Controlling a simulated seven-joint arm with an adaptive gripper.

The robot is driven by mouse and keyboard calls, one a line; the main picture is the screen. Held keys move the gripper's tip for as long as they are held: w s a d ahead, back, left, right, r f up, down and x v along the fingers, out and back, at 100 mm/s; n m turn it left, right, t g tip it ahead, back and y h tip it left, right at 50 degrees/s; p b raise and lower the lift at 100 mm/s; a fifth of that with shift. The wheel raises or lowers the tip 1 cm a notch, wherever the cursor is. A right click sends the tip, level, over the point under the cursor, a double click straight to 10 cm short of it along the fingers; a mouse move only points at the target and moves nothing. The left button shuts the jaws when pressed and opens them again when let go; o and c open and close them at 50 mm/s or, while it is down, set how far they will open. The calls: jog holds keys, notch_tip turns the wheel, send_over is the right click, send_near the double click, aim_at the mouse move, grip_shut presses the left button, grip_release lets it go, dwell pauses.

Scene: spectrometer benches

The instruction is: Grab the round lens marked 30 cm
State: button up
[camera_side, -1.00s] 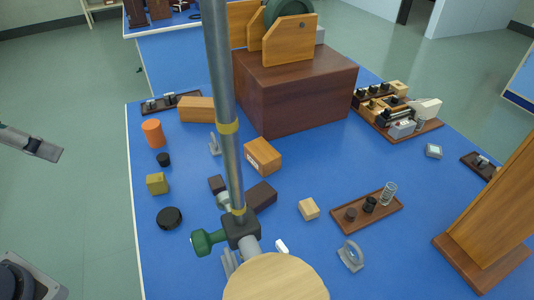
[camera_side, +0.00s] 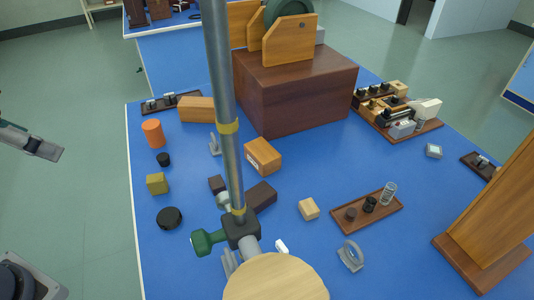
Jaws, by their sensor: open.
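A round lens in a grey mount (camera_side: 350,256) stands on the blue bench at the front right. Another small upright mount (camera_side: 214,145) stands left of the metal rod, and a grey upright piece (camera_side: 229,262) is partly hidden behind the rod's clamp. No 30 cm marking is readable on any of them. My gripper (camera_side: 45,150) is at the left edge, off the bench over the floor, far from the lens mounts. It is open and empty.
A tall metal rod (camera_side: 222,90) with a green-knobbed clamp and a round wooden disc (camera_side: 275,280) block the front middle. Wooden blocks, an orange cylinder (camera_side: 152,133), a black disc (camera_side: 169,218) and a brown tray (camera_side: 366,212) occupy the bench. A large wooden box (camera_side: 295,95) stands behind.

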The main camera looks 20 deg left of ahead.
jog(key=w+d+r+m+t+h, duration=0.4)
jog(key=w+d+r+m+t, duration=0.25)
jog(key=w+d+r, duration=0.55)
jog(key=w+d+r+m+h, duration=0.1)
jog(key=w+d+m+h, duration=0.1)
jog(key=w+d, duration=1.25)
jog(key=w+d+f, duration=0.4)
jog(key=d+f, duration=0.3)
jog(key=f, duration=0.1)
jog(key=n+g+y, duration=0.1)
jog(key=n+g, duration=0.1)
jog(key=g, duration=0.6)
send_near(352, 250)
jog(key=x, duration=0.5)
jog(key=shift+w, duration=0.15)
jog(key=x, duration=0.4)
jog(key=shift+s+d+f, duration=0.1)
jog(key=shift+s, duration=0.15)
jog(key=shift+w+d+f, duration=0.15)
jog(key=shift+w+f, duration=0.1)
jog(key=shift+f, duration=0.05)
